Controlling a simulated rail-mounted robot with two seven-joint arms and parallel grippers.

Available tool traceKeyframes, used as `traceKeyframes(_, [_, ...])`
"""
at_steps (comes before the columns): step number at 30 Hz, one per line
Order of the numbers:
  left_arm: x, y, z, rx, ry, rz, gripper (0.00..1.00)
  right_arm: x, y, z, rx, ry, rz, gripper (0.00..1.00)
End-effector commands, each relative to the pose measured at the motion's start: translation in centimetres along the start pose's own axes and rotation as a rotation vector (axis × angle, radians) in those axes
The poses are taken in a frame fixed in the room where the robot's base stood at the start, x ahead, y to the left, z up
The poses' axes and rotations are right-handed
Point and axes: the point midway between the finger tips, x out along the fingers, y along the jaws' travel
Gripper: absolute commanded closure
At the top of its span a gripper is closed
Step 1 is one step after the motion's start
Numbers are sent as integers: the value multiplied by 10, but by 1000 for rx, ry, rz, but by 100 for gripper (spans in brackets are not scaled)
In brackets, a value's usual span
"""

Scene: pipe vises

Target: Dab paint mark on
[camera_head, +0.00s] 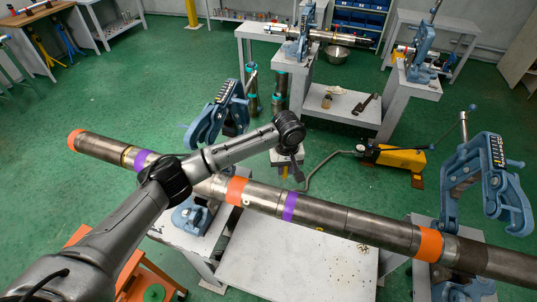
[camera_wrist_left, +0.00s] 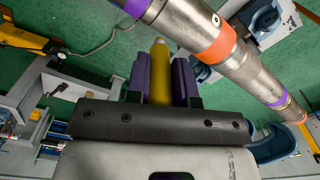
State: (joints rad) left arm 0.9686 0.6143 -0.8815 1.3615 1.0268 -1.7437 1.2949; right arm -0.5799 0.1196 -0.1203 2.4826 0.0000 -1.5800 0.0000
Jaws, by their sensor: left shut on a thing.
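My left gripper (camera_head: 296,170) is shut on a yellow paint marker (camera_wrist_left: 160,72), which stands between purple finger pads (camera_wrist_left: 159,84) in the left wrist view. In the head view the gripper hangs beyond the pipe's far side, and the marker is too small there to make out clearly. A long metal pipe (camera_head: 335,217) with orange and purple bands runs across the picture, resting in blue vises. In the left wrist view the pipe (camera_wrist_left: 262,75) passes at the upper right, apart from the marker as seen. My right gripper is not in view.
A blue vise (camera_head: 485,175) stands open at the right and another (camera_head: 217,115) at the left. A white table (camera_head: 290,262) lies under the pipe. A yellow pump (camera_head: 395,155) sits on the green floor behind. More benches with pipes and vises stand at the back.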

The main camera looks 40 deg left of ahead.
Motion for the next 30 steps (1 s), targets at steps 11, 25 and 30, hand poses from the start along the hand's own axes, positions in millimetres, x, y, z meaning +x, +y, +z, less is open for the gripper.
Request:
traceKeyframes(11, [49,-56,-43,-340,-2,-1,100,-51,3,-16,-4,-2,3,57])
traceKeyframes(25, [71,-61,-46,-363,2,2,100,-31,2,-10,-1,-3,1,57])
traceKeyframes(30, [83,-61,-46,-361,2,2,100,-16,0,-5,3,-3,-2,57])
